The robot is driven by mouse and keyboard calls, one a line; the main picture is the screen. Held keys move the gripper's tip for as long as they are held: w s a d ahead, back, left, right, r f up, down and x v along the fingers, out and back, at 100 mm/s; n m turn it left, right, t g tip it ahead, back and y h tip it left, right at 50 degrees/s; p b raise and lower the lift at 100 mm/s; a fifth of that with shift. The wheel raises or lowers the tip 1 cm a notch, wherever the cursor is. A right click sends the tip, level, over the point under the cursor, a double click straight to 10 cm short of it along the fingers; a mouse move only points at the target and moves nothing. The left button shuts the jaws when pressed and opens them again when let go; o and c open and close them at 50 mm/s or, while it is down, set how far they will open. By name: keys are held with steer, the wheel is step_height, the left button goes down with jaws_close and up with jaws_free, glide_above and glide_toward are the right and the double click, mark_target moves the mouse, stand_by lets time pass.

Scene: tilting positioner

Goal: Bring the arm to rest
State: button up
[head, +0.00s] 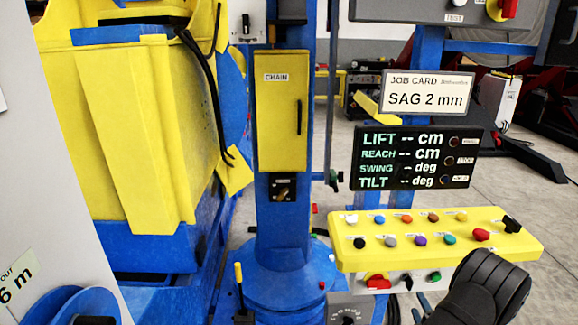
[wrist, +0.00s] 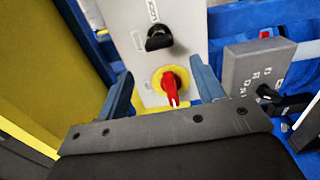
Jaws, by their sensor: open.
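My gripper (wrist: 161,72) is open in the wrist view, its two blue fingers apart. A red rotary handle (wrist: 171,88) on a yellow disc shows between the fingers, beyond the dark gripper body. I see no contact between the fingers and the handle, but the depth between them is hard to judge. In the head view a black part of my arm (head: 484,287) shows at the lower right. My fingers are not visible in that view.
In the wrist view a black knob (wrist: 159,38) sits above the red handle, and a grey dial box (wrist: 250,68) is at right. In the head view a yellow button panel (head: 436,261) lies beside my arm, below a display (head: 416,158). A blue column (head: 283,222) stands at centre.

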mark_target(411, 286)
steer(key=w, duration=0.8)
steer(key=s, duration=1.8)
steer(key=w, duration=1.8)
steer(key=shift+w, duration=0.2)
steer(key=shift+s+m, duration=0.2)
steer(key=shift+m, duration=0.6)
steer(key=m, duration=0.7)
steer(key=shift+r, duration=0.15)
steer(key=m, duration=0.5)
steer(key=shift+d+r, duration=0.1)
steer(key=shift+d, duration=0.05)
steer(key=shift+d+m, duration=0.1)
steer(key=shift+m, duration=1.8)
